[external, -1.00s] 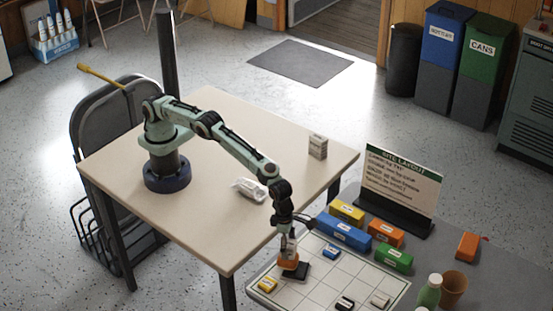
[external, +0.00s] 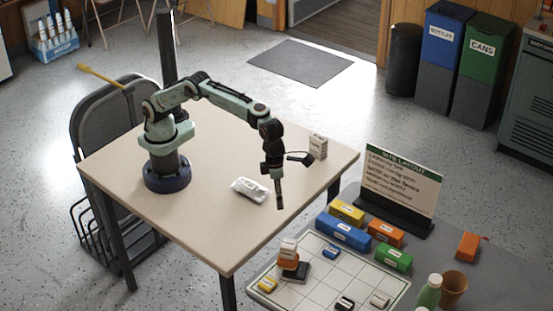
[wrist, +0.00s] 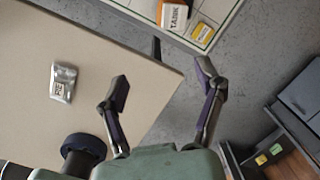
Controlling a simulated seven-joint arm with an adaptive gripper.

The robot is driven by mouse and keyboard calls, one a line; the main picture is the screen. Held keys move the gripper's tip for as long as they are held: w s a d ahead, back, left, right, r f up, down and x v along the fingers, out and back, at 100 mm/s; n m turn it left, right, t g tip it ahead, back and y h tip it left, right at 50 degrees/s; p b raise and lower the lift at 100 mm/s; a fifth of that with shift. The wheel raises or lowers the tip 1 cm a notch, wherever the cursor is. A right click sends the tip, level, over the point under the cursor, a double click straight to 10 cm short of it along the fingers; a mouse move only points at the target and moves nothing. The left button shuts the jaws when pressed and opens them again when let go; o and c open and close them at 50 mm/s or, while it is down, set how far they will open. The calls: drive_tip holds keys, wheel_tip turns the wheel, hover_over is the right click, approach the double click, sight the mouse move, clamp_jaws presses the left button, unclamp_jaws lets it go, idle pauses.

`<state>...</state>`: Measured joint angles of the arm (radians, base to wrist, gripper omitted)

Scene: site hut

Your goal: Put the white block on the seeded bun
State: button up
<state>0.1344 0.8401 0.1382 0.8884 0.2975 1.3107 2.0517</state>
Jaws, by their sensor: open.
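A white block with a dark label (external: 289,245) sits on top of an orange block (external: 287,259) on the gridded board (external: 330,280). A black block (external: 297,271) lies at the orange block's lower right. In the wrist view the labelled white block (wrist: 175,17) shows at the top edge, with orange beside it. I see nothing that looks like a seeded bun. My gripper (external: 279,203) is raised above the right part of the beige table, apart from the stack. Its fingers (wrist: 163,82) are spread and empty in the wrist view.
A silvery packet (external: 249,189) and a small carton (external: 318,147) are on the beige table (external: 215,235). Blue (external: 343,231), yellow (external: 346,211), orange and green blocks line the board's back. A sign (external: 400,182), green bottle (external: 430,290) and brown cup (external: 454,289) stand to the right.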

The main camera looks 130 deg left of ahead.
drive_tip(key=s+a+r+n, duration=0.2)
drive_tip(key=s+r+n, duration=0.2)
drive_tip(key=s+n, duration=0.5)
drive_tip(key=s+a+r+n, duration=0.2)
drive_tip(key=s+r+n, duration=0.2)
drive_tip(key=s+n, duration=0.55)
drive_tip(key=s+f+n, duration=0.2)
drive_tip(key=s+n, duration=0.1)
drive_tip(key=s, duration=0.4)
drive_tip(key=s+a+f+n+g, duration=0.1)
drive_tip(key=s+f+n, duration=0.1)
drive_tip(key=s, duration=0.5)
drive_tip(key=s+a+f+n, duration=0.1)
drive_tip(key=s+f+n, duration=0.1)
drive_tip(key=s+n, duration=0.3)
drive_tip(key=shift+s+a+f+y, duration=0.15)
drive_tip(key=shift+s+a+y, duration=0.15)
drive_tip(key=shift+s, duration=0.7)
